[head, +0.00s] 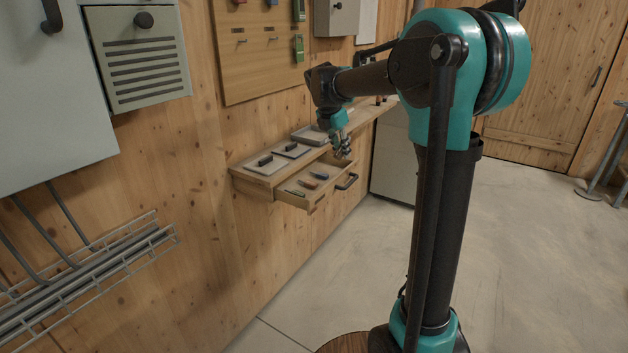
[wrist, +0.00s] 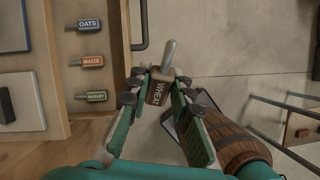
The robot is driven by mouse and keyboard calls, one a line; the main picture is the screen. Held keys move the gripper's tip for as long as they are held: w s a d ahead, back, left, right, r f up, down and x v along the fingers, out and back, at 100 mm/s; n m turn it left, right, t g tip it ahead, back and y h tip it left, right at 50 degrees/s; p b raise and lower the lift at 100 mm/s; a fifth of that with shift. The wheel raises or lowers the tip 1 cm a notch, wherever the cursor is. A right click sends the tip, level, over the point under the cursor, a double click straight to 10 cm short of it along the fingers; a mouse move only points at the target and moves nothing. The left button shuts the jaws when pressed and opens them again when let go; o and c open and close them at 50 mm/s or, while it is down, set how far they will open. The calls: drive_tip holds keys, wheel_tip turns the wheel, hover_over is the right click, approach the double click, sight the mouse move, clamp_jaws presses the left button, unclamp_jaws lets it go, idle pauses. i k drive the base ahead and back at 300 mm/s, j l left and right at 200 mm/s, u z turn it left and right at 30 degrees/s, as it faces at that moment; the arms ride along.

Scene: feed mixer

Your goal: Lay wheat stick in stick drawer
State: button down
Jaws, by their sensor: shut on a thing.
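My gripper (wrist: 158,82) is shut on the wheat stick (wrist: 161,90), a dark brown block lettered WHEAT with a pale rounded rod. The stick drawer (wrist: 114,70) is pulled open at the left in the wrist view. Sticks labelled OATS (wrist: 89,24), MAIZE (wrist: 91,61) and BARLEY (wrist: 95,97) lie in it. In this view the wheat stick is to the right of the drawer's front edge, over the floor. In the head view my gripper (head: 341,147) is above the far end of the open drawer (head: 322,197); the wheat stick is hard to make out there.
The drawer handle (head: 347,181) sticks out from its front. The shelf (head: 249,181) above carries lids with dark handles (head: 265,161) and a shallow tray (head: 309,136). A tool board (head: 258,70) hangs on the wooden wall. The floor (head: 530,240) at the right is largely clear.

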sight(332, 167)
drive_tip(key=i, duration=0.85)
